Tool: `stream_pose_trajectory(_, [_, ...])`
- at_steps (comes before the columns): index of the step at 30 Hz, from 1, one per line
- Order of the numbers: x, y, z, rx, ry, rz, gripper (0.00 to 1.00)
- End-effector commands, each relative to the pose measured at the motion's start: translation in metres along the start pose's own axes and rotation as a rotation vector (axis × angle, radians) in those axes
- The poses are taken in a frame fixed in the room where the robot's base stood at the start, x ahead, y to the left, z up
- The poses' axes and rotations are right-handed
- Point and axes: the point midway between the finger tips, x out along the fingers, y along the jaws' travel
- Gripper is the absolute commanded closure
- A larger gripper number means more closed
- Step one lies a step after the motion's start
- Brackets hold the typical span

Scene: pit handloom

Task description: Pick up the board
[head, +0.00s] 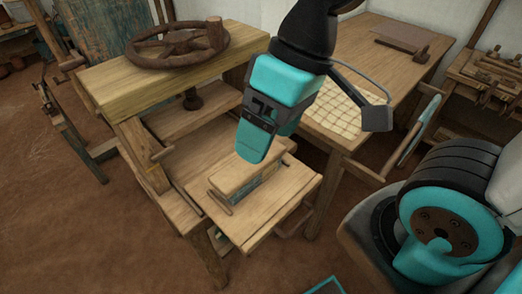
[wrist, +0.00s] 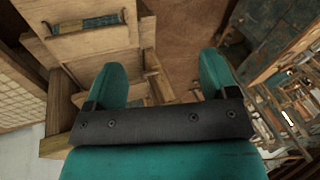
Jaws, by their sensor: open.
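A small pale wooden board (head: 240,172) lies flat on top of a low stack with a bluish, patterned side, on the wooden platform (head: 254,217) of the bench. In the wrist view the stack's bluish side (wrist: 88,23) shows at the upper left. My gripper (head: 258,155) hangs above the board in the head view, its near finger overlapping the board's far part. In the wrist view my gripper (wrist: 162,82) is open with nothing between its two teal fingers. I cannot tell whether a finger touches the board.
A dark spoked wheel (head: 178,45) sits on the thick beam (head: 150,84) at the left. A table (head: 395,75) with a checked cloth (head: 345,108) stands at the right. Another wooden bench (head: 492,78) stands farther right. Brown floor (head: 60,230) is free at the lower left.

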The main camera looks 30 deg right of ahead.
Motion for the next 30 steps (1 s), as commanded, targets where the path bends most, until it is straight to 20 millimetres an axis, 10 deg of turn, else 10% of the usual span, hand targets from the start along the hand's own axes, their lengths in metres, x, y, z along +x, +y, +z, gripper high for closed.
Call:
stream_pose_trajectory(9, [0.023, 0.115, -0.078, 1.025, -0.074, 0.011, 0.00])
stream_pose_trajectory(16, [0.053, 0.198, -0.095, 1.643, -0.118, 0.027, 0.00])
stream_pose_trajectory(30, [0.134, 0.211, -0.088, 1.802, -0.137, 0.036, 0.00])
